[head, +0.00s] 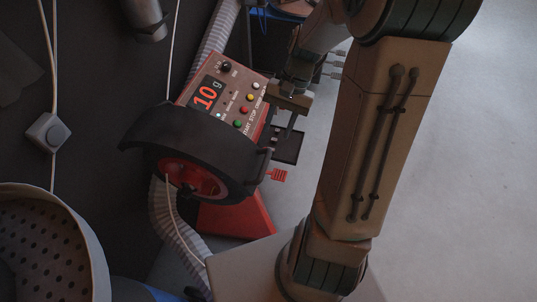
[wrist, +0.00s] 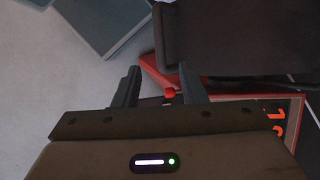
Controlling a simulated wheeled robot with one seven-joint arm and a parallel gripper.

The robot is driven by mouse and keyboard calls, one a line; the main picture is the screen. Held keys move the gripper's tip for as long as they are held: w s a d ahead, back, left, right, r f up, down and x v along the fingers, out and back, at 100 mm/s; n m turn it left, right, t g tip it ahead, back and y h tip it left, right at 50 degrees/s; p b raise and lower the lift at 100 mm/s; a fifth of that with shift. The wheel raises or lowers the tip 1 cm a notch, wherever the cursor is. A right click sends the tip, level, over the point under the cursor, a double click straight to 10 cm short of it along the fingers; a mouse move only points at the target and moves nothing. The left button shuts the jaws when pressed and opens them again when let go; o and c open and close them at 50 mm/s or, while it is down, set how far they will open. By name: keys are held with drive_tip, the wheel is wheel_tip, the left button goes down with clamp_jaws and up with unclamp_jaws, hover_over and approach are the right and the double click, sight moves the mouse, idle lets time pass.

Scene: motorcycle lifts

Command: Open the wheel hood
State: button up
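The wheel hood (head: 165,127) is a dark curved cover over the wheel on a red balancing machine. Its right end has a small metal handle (head: 265,163). The wheel (head: 192,180) has a red rim and shows beneath the hood. My gripper (head: 283,140) is at the right of the machine, close to the hood's right end. In the wrist view the two fingers of my gripper (wrist: 158,72) stand apart with nothing held between them. A dark part, likely the hood (wrist: 235,40), lies just ahead and right of the fingers. I cannot tell whether they touch it.
A control panel (head: 222,95) with a lit "10" display and coloured buttons sits behind the hood. A red base (head: 235,217) stands below the wheel. A perforated drum (head: 90,225) is at lower left. Grey floor (head: 460,170) on the right is clear.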

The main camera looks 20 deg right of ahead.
sight(266, 163)
drive_tip(key=x, duration=1.1)
drive_tip(key=shift+d, duration=0.1)
clamp_jaws()
